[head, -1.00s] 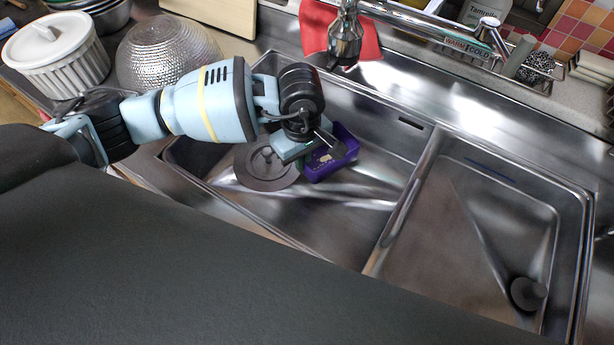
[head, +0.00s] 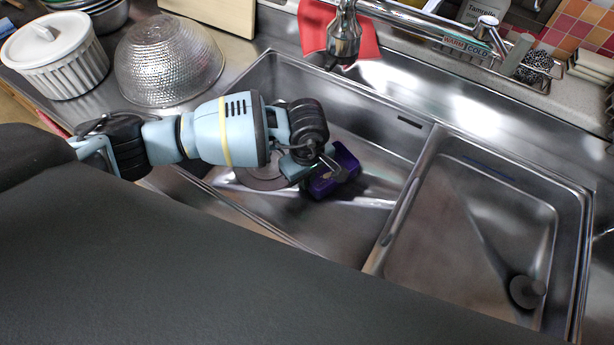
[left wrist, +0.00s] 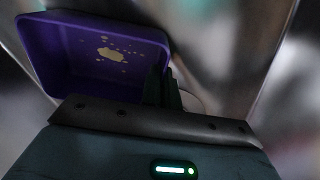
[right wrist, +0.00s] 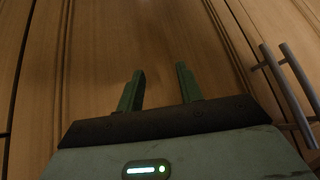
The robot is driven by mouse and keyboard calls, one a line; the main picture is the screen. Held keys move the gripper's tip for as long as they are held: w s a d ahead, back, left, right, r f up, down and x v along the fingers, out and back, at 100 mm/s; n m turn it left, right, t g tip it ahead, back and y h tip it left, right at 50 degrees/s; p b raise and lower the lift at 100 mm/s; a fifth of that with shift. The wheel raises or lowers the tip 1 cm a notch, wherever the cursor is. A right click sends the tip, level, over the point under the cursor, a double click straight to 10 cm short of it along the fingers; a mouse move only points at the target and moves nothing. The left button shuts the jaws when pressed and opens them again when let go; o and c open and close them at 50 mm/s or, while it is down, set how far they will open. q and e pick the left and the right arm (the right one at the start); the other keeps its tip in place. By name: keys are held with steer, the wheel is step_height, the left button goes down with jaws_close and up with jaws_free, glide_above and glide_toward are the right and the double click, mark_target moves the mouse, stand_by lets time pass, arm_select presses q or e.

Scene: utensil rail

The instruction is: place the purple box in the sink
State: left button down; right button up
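The purple box (head: 341,165) is inside the left basin of the steel sink (head: 400,205), tilted in the head view. My left gripper (head: 322,166) reaches over the basin and is at the box's left edge. In the left wrist view its fingers (left wrist: 166,88) are close together at one wall of the purple box (left wrist: 85,62), and look shut on it. The box's inside shows pale yellow spots. Whether the box touches the basin floor I cannot tell. My right gripper (right wrist: 160,88) is open and empty, in front of wooden cabinet doors.
A faucet (head: 344,38) hangs over the back of the left basin. A divider (head: 408,200) separates the right basin, which holds a dark round stopper (head: 526,291). Cabinet handles (right wrist: 285,85) are near my right gripper.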

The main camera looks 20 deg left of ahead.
arm_select(q)
steer(key=c, duration=2.1)
jaws_free()
steer(key=shift+f, duration=0.15)
steer(key=o, duration=0.4)
steer(key=shift+r, duration=4)
